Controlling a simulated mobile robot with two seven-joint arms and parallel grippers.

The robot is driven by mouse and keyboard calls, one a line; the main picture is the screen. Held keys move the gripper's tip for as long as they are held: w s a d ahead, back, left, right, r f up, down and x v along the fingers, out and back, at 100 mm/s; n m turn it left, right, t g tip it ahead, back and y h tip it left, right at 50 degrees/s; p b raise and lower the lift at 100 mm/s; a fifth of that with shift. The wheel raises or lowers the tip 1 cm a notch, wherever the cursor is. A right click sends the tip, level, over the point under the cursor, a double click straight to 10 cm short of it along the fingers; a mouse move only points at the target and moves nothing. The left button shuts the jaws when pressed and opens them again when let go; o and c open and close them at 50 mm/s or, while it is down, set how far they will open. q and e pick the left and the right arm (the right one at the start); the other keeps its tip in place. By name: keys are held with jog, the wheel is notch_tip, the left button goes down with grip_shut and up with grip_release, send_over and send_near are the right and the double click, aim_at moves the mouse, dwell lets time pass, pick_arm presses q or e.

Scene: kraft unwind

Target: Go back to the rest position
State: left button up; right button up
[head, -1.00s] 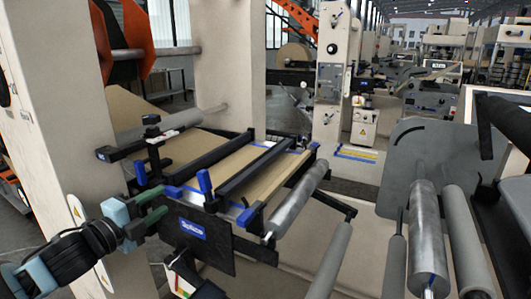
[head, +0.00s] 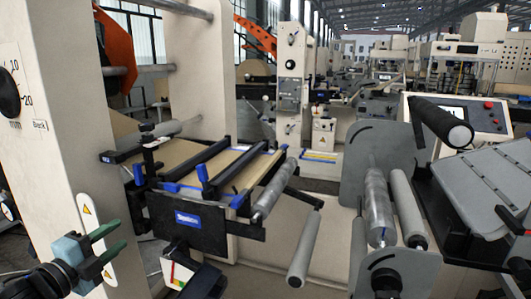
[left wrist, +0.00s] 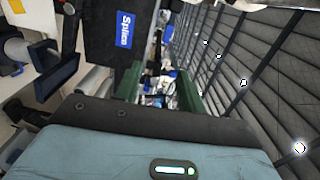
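My left gripper (head: 121,232) is low at the left of the head view, with its two green fingers apart and nothing between them. In the left wrist view the fingers of my left gripper (left wrist: 160,92) also stand apart and empty. It is in front of the cream machine column and left of the splice table (head: 212,170), clear of it. The splice table carries brown web, black bars and blue clamps, with a black plate (head: 185,222) bearing a blue label below. A small dark and green part at the right edge may be my right gripper; its fingers cannot be made out.
The cream column (head: 50,130) stands close behind my left gripper. Metal rollers (head: 376,205) and a grey side plate (head: 352,160) stand right of centre. A control panel (head: 460,118) and a grey tilted board (head: 487,185) are at the right. Machines line the hall behind.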

pick_arm(q)
jog(key=s+d+f+n+g, duration=0.1)
jog(key=s+d+f+n, duration=0.25)
jog(key=f, duration=0.45)
jog(key=s+d+f+n+g+y+p, duration=0.1)
jog(key=s+d+f+n, duration=0.2)
jog(key=f, duration=0.4)
jog(key=s+d+f+n+g, duration=0.1)
jog(key=s+f+n, duration=0.2)
jog(key=s+f, duration=0.35)
jog(key=s+d+f+n+g+y, duration=0.1)
jog(key=s+f+n, duration=0.2)
jog(key=s+f, duration=0.2)
jog(key=s+d+f+n+g+y+p, duration=0.1)
jog(key=s+f, duration=0.4)
jog(key=s, duration=0.6)
jog(key=s+d+f+n+g, duration=0.3)
jog(key=s+f+n, duration=0.3)
jog(key=s, duration=0.3)
jog(key=shift+y+p, duration=0.35)
jog(key=shift+y, duration=0.05)
pick_arm(e)
jog(key=shift+t, duration=0.4)
jog(key=w+r, duration=0.3)
jog(key=shift+d+r, duration=0.3)
jog(key=shift+d, duration=0.05)
pick_arm(q)
jog(key=shift+d, duration=0.1)
pick_arm(e)
jog(key=shift+w, duration=0.1)
